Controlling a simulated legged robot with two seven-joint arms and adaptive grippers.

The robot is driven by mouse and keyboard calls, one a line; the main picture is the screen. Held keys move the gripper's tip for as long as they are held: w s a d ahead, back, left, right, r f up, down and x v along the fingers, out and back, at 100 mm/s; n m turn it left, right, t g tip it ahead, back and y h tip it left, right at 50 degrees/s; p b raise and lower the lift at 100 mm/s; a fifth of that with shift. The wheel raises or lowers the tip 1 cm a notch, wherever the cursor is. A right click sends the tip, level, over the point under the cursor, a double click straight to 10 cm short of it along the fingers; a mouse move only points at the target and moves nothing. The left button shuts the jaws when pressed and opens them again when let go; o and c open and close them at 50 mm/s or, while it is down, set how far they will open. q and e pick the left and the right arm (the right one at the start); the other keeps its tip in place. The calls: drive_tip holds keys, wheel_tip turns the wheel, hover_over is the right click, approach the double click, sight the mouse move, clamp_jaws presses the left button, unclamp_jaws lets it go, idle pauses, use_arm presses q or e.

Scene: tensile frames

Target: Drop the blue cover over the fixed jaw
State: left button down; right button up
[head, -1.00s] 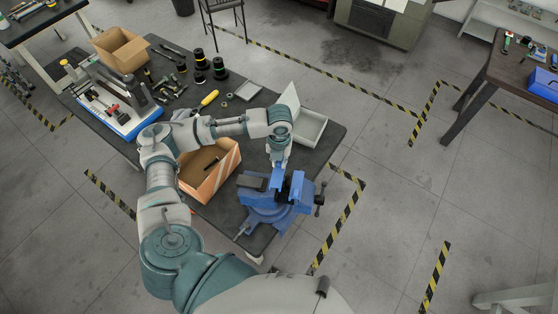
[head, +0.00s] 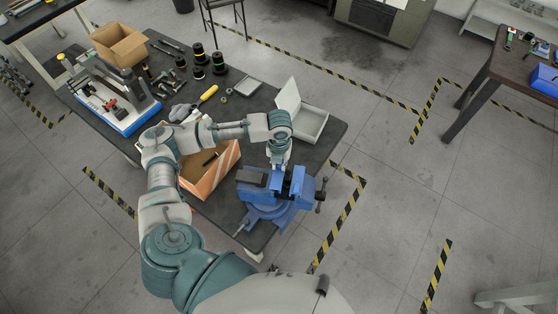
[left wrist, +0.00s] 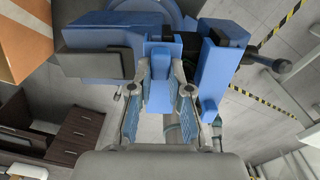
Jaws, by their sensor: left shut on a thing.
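The blue vise (head: 268,213) stands at the table's near right corner. Its screw handle is at the right, and its jaws stand at the top with a dark gap between them. My left gripper (head: 279,162) points down just above the jaws. In the left wrist view, my gripper (left wrist: 160,102) is shut on the blue cover (left wrist: 160,92), which sits between its two fingers. The cover is at the fixed jaw (left wrist: 159,52), left of the upright blue jaw plate (left wrist: 214,78). Whether the cover is fully down over the jaw I cannot tell. My right gripper is not in view.
An open orange-striped box (head: 211,176) stands left of the vise, close under my left arm. A white open-lidded box (head: 308,123) stands behind the vise. Tools and spools lie farther back.

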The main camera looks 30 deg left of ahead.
use_arm(q)
drive_tip(key=c, duration=1)
unclamp_jaws()
wheel_tip(320, 180, up, 12)
drive_tip(key=shift+f, duration=0.1)
